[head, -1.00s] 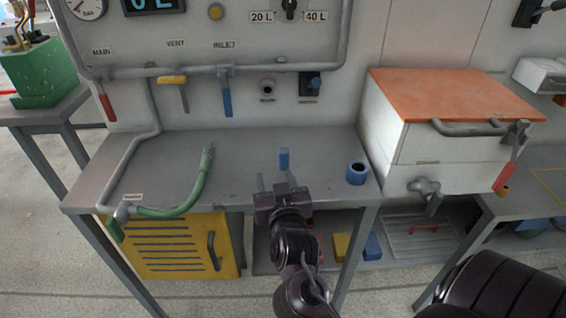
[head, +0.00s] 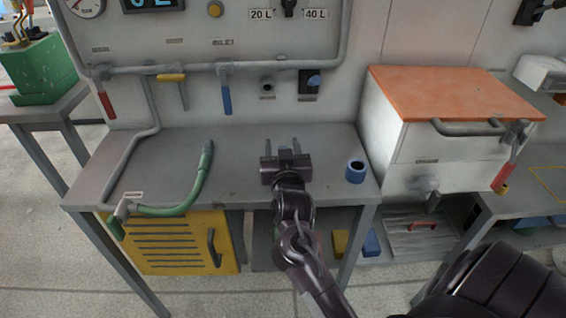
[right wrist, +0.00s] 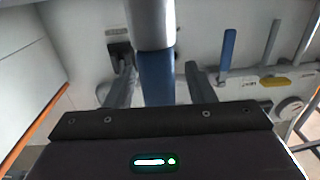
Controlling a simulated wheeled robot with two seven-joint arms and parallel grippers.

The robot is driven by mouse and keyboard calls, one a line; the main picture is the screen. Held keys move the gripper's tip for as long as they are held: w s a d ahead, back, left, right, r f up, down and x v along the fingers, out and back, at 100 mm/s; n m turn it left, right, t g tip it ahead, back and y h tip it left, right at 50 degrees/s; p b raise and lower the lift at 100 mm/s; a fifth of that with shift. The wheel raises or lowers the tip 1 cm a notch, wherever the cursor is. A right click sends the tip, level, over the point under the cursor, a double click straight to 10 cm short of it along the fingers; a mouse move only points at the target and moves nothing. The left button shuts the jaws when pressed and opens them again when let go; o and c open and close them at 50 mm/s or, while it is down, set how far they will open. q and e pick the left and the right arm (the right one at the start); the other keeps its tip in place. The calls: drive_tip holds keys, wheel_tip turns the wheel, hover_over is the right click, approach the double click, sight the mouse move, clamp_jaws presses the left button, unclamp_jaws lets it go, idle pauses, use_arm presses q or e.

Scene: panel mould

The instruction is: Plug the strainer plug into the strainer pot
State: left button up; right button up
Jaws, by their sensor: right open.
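The strainer plug shows in the right wrist view as a blue grip (right wrist: 156,80) with a pale grey cylinder (right wrist: 150,22). In the head view my right gripper (head: 282,147) largely hides it over the middle of the bench. My right gripper is open, its fingers on either side of the blue grip, with a gap at each side in the wrist view. The strainer pot appears to be the blue open-topped cup (head: 356,172) on the bench, to the right of the gripper. My left gripper is not in view.
A green hose (head: 202,178) lies on the left of the grey bench (head: 240,160). The wall panel behind carries pipes, a yellow lever (head: 171,77) and a blue lever (head: 226,95). A white cabinet with an orange top (head: 450,92) stands at the right.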

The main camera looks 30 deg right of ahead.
clamp_jaws()
drive_tip(key=shift+r, duration=0.15)
